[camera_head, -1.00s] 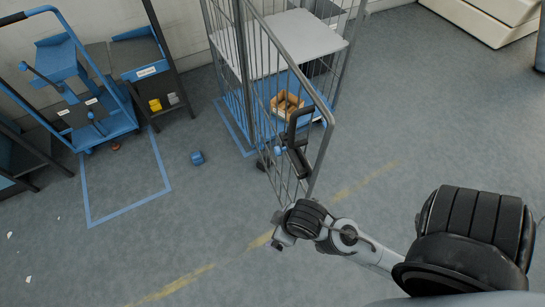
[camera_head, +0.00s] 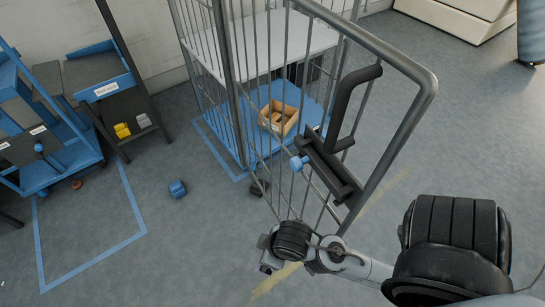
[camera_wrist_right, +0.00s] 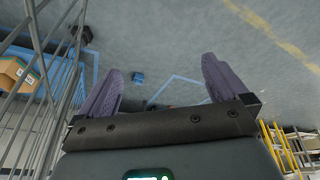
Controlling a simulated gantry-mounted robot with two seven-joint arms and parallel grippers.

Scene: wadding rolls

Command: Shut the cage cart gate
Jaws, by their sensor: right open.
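The cage cart (camera_head: 235,90) stands at the upper middle of the head view, with a white shelf and blue base. Its barred gate (camera_head: 429,100) stands open, swung out toward me. A black handle and latch block (camera_head: 330,168) with a blue knob (camera_head: 298,162) are on the gate. My right arm comes in from the lower right; its wrist is low, by the gate's lower part, and the fingers are hidden there. In the right wrist view my right gripper (camera_wrist_right: 160,88) is open and empty, with cage bars (camera_wrist_right: 55,110) to its left. I cannot tell whether it touches the gate.
An open cardboard box (camera_head: 278,118) sits on the cart's base. A blue object (camera_head: 177,189) lies on the floor beside a blue taped outline (camera_head: 95,258). A blue trolley (camera_head: 60,165) and a dark rack (camera_head: 110,90) stand left. Floor at the lower middle is clear.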

